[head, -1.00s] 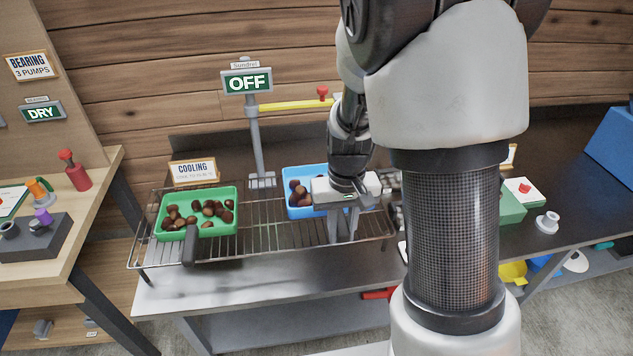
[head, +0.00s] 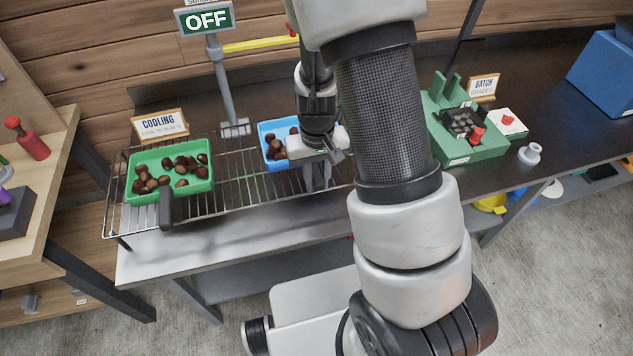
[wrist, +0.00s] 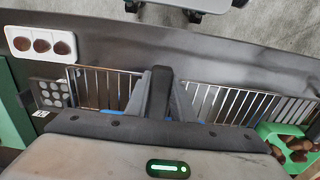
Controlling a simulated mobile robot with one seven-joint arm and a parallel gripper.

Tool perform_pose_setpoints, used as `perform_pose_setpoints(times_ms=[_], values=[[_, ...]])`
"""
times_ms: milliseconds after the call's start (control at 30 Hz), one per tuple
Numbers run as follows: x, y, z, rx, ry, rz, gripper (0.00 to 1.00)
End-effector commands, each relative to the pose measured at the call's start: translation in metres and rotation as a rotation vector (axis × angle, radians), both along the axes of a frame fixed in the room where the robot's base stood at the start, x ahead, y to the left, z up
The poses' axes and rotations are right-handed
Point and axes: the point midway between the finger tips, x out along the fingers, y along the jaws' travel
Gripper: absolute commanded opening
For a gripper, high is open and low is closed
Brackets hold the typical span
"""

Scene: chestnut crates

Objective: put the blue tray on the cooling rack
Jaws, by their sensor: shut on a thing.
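The blue tray (head: 268,129) with chestnuts in it is over the right part of the wire cooling rack (head: 235,191) in the head view. My arm and gripper hide its right side. I cannot tell whether its base touches the wires. My gripper (head: 318,184) points down at the tray's near side. In the wrist view my gripper (wrist: 166,95) is shut on the tray's dark handle (wrist: 162,88), which stands between the fingers. Only slivers of blue show beside the fingers there.
A green tray (head: 168,194) of chestnuts with a dark handle sits on the rack's left part. A post with an OFF sign (head: 206,18) and yellow bar stands behind. A green fixture (head: 455,148) is at right. A white holder (wrist: 40,44) with chestnuts shows in the wrist view.

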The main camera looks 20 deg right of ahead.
Motion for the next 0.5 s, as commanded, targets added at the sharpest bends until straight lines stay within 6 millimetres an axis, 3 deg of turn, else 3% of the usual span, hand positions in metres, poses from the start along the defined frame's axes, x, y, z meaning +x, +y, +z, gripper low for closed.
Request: perform_pose_setpoints(times_ms=[100, 433, 467, 500], values=[[0.0008, 0.0001, -0.0141, 0.0, -0.002, 0.0, 0.0], [0.0013, 0.0002, -0.0179, 0.0, -0.004, 0.0, 0.0], [0.0003, 0.0003, -0.0169, 0.0, -0.001, 0.0, 0.27], [0.0003, 0.0003, -0.0166, 0.0, -0.001, 0.0, 0.34]])
